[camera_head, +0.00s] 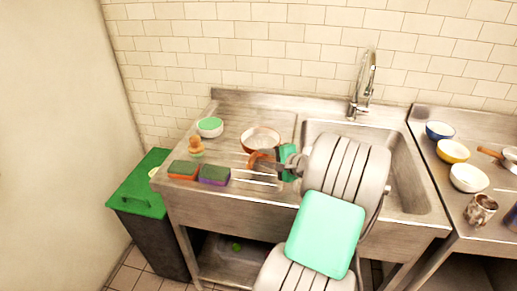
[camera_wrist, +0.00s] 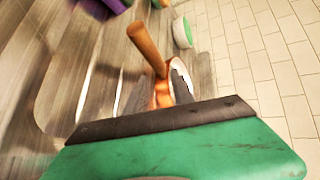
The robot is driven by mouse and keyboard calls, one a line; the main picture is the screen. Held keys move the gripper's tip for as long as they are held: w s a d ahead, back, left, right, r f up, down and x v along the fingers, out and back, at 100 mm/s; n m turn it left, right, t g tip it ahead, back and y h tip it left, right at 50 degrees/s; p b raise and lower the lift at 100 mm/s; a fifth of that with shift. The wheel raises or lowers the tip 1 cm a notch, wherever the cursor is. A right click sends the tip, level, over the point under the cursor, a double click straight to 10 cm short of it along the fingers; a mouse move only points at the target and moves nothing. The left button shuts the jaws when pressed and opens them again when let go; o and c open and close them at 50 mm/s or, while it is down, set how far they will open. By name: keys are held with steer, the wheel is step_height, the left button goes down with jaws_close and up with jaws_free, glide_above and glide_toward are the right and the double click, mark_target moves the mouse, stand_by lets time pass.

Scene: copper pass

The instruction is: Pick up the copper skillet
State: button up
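The copper skillet (camera_head: 260,137) sits on the ribbed steel drainboard left of the sink, with a pale inside and a copper rim. Its handle points toward the front, close to my gripper. In the wrist view, the brown handle (camera_wrist: 147,47) rises at a slant from a copper part between my grey fingers. My gripper (camera_head: 268,161) is at the near side of the skillet, by its handle. In the wrist view, the fingers look apart on either side of the copper part; contact is not clear. The fingers and green palm hide most of the pan.
Two sponges (camera_head: 198,173), a wooden brush (camera_head: 196,147) and a green-topped white bowl (camera_head: 209,127) stand left of the skillet. The sink and faucet (camera_head: 360,92) are to the right. Bowls (camera_head: 453,151) stand on the right counter. A green-lidded bin (camera_head: 140,190) is left.

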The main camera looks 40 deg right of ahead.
mark_target(257, 154)
steer(key=x, duration=0.4)
steer(key=shift+w, duration=0.15)
steer(key=shift+c, duration=0.5)
jaws_close()
stand_by(0.5)
steer(key=shift+r, duration=0.15)
